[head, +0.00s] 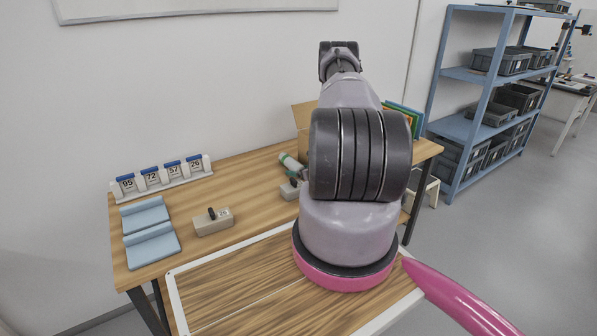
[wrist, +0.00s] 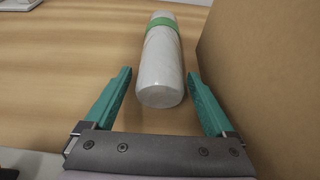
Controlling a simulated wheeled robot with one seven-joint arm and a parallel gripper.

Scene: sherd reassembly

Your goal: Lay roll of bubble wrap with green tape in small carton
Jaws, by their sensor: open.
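The roll of bubble wrap (wrist: 161,75) is a whitish cylinder with a band of green tape near its far end. It lies on the wooden table in the wrist view, and part of it shows in the head view (head: 290,162) left of my arm. My gripper (wrist: 164,77) is open, with one teal finger on each side of the roll's near end and a gap to each. The small carton (head: 302,116) is brown cardboard at the back of the table, mostly hidden behind my arm. A brown cardboard wall (wrist: 262,70) stands close right of my right finger.
Blue trays (head: 152,250) and a numbered rack (head: 162,178) are at left. A framed board (head: 240,290) lies in front.

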